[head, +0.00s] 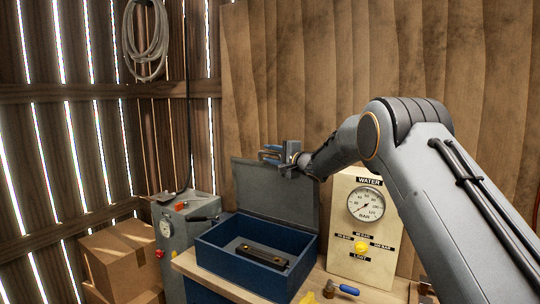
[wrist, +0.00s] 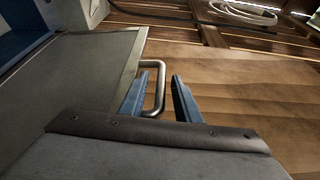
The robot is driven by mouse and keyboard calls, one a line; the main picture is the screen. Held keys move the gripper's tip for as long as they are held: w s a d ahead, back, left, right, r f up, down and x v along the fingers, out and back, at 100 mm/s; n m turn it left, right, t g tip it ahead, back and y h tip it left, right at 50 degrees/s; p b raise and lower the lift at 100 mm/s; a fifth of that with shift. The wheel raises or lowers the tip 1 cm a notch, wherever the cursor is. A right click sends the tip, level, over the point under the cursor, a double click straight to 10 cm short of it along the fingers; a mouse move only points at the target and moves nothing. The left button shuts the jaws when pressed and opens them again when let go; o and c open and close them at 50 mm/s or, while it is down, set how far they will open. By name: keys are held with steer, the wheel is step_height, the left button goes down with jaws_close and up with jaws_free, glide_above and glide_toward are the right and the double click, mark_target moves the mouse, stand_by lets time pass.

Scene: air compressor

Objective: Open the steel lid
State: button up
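The grey steel lid (head: 277,190) stands raised, nearly upright, at the back of the open blue box (head: 238,273). In the wrist view the lid (wrist: 75,90) fills the left side, with a bent metal handle (wrist: 161,88) on its edge. My gripper (head: 268,153) is at the lid's top edge. In the wrist view its two blue fingers (wrist: 158,80) are apart, with the handle's outer bar between them. The left finger appears to be within the handle loop. I see no clear grip on the bar.
A dark bar (head: 262,256) lies inside the box. A cream gauge panel (head: 345,262) stands to the right, with a blue-handled tool (head: 346,289) in front. A grey machine (head: 180,240) and cardboard boxes (head: 122,255) are at the left. A wooden wall is behind.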

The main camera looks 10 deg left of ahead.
steer(key=b+v, duration=0.3)
steer(key=v, duration=0.5)
stand_by(0.4)
